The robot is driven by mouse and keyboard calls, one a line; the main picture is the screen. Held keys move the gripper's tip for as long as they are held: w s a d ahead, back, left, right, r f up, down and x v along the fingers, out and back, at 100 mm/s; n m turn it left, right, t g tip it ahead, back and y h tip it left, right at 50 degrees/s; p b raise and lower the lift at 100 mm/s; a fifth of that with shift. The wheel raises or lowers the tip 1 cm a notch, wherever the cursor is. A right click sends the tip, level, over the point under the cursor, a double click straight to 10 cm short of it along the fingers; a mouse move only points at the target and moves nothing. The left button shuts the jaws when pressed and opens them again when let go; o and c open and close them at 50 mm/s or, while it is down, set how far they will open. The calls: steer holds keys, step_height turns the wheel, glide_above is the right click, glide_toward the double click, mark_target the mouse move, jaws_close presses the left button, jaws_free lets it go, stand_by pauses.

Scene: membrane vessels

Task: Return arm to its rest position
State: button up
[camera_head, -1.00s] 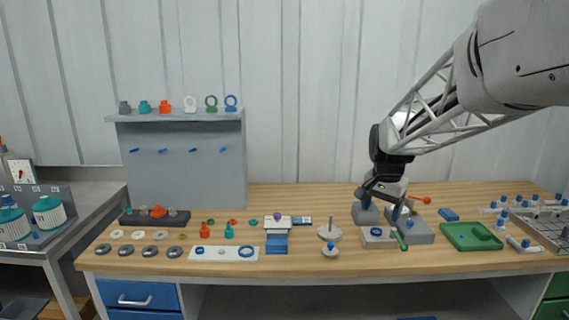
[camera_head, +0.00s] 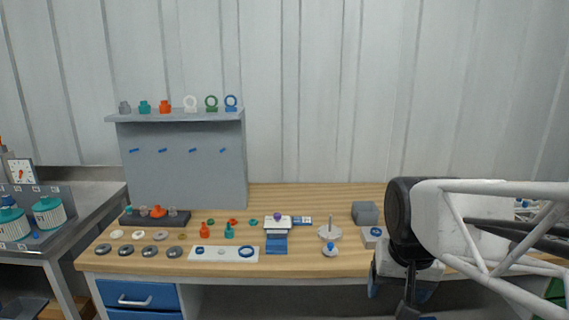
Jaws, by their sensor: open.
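My gripper (camera_head: 392,292) hangs in front of the table's front edge at the right, pointing down. Its fingers stand apart and I see nothing between them; the tips are partly dark and hard to make out. My white lattice arm reaches in from the right edge and hides the right part of the wooden table (camera_head: 300,262).
A grey block (camera_head: 365,213) and a light block with a blue ring (camera_head: 373,237) stand just left of my arm. A white disc with a pin (camera_head: 329,232), a white strip (camera_head: 250,254) and a grey pegboard (camera_head: 187,172) are farther left. The air above the table's left and middle is free.

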steer(key=s+f+n, duration=0.1)
steer(key=s+f, duration=0.1)
steer(key=s, duration=0.5)
steer(key=shift+s+a+f+n, duration=0.25)
steer(key=shift+a+f+n, duration=0.15)
steer(key=shift+a, duration=0.05)
